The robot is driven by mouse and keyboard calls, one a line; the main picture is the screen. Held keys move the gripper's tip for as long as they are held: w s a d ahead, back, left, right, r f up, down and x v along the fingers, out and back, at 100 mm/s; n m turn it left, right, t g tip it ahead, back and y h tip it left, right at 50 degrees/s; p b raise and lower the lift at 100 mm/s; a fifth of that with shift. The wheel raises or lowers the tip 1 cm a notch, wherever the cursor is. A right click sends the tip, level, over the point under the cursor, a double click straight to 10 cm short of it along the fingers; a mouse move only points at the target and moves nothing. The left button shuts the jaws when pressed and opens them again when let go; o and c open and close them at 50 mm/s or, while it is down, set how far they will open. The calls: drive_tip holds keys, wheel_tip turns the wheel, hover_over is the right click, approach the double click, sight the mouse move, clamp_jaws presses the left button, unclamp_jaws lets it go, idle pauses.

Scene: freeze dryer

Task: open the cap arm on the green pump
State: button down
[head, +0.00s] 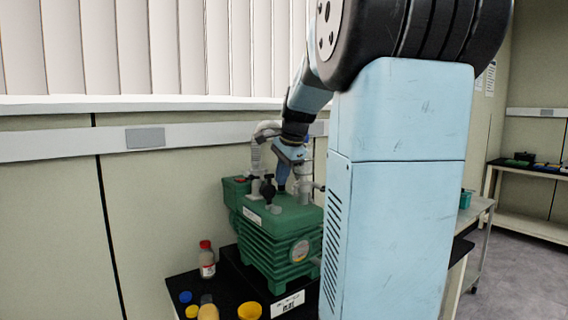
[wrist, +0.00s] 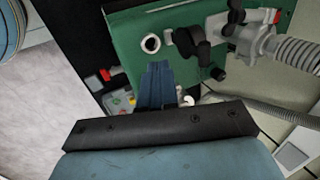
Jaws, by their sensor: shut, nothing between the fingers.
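The green pump (head: 285,248) stands on a dark bench in the head view, and its green top (wrist: 120,40) fills much of the upper wrist view. A black arm-like part (wrist: 190,46) sits on the pump top, beside a white ring-shaped port (wrist: 151,43) with a dark centre; I cannot tell for sure that it is the cap arm. Upright black fittings (head: 267,187) also show in the head view. My gripper (head: 282,187) points down over the pump top. In the wrist view its blue fingers (wrist: 157,68) are shut and empty, their tips just below the port in the picture.
A ribbed hose (wrist: 292,52) with a pale fitting rises from the pump's back. The wall (head: 160,200) is close behind.

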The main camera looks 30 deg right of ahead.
drive_tip(key=shift+w+r, duration=0.2)
drive_tip(key=shift+w, duration=1.6)
drive_tip(key=shift+w, duration=0.1)
